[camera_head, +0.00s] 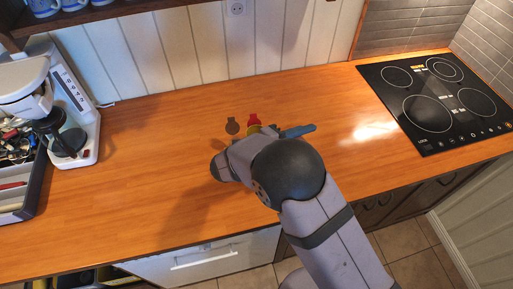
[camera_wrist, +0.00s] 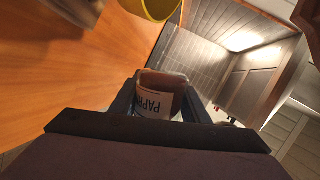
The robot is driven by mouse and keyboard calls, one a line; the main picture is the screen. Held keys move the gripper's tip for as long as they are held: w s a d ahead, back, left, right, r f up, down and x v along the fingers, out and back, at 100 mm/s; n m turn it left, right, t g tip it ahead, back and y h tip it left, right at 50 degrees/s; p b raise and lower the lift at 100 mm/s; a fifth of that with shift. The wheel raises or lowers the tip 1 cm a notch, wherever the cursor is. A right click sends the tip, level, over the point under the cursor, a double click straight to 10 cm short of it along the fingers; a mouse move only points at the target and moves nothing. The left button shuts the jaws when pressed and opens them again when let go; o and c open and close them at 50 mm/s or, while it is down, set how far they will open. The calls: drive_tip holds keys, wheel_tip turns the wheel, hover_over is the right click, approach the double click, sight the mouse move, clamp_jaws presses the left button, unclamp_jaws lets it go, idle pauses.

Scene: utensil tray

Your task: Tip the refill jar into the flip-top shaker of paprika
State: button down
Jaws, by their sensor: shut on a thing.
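My gripper (camera_wrist: 168,108) is shut on a clear jar (camera_wrist: 163,88) with a white label that reads "PAPR" and reddish-brown contents. In the head view my arm hides the jar and most of my gripper. A yellow rim (camera_wrist: 152,8) shows at the top of the wrist view, beyond the jar and cut off by the frame. In the head view a red top (camera_head: 253,119) with a little yellow under it shows just behind my wrist; it looks like the flip-top shaker, mostly hidden. I cannot tell how far the jar is tilted or whether anything is pouring.
A coffee machine (camera_head: 70,125) stands at the left beside a utensil tray (camera_head: 38,190). A black cooktop (camera_head: 435,100) is at the right. Mugs (camera_head: 45,8) stand on a shelf above.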

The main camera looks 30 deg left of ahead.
drive_tip(key=w+a+r, duration=0.1)
drive_tip(key=a+r, duration=0.6)
drive_tip(key=a, duration=0.5)
drive_tip(key=shift+w+a+r+b, duration=0.15)
drive_tip(key=shift+w+a+b, duration=0.05)
drive_tip(key=shift+w+b, duration=0.2)
idle(6.4)
